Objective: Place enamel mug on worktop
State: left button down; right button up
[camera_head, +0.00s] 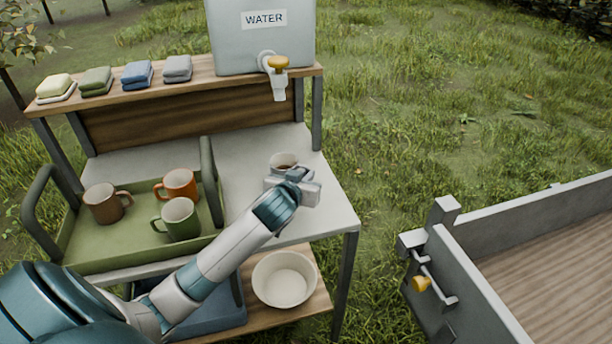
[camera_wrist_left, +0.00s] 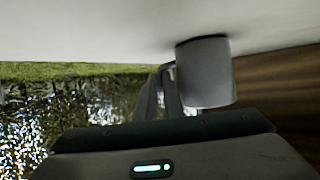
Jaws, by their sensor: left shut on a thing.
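A pale grey enamel mug (camera_head: 284,159) with a dark inside is at the right part of the white worktop (camera_head: 250,203), below the water tap. My left gripper (camera_head: 296,186) is shut on this mug, on its near side, and partly hides it. In the left wrist view, the grey mug (camera_wrist_left: 205,72) shows with its handle at the left. Its base is at or very close to the worktop surface (camera_wrist_left: 110,30), with a dark shadow there; I cannot tell if they touch. The fingertips' grip is hidden. My right gripper is not in view.
A green tray (camera_head: 95,255) with brown, orange and green mugs stands left on the worktop. A water tank (camera_head: 262,35) and folded cloths stand on the upper shelf (camera_head: 130,94). A white bowl (camera_head: 284,279) sits on the lower shelf. A cart (camera_head: 470,278) is at right.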

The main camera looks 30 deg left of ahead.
pick_arm(q)
jog(key=shift+f, duration=0.15)
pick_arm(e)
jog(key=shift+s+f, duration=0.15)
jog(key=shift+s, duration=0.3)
pick_arm(q)
jog(key=c, duration=1.9)
grip_release()
jog(key=shift+o, duration=0.2)
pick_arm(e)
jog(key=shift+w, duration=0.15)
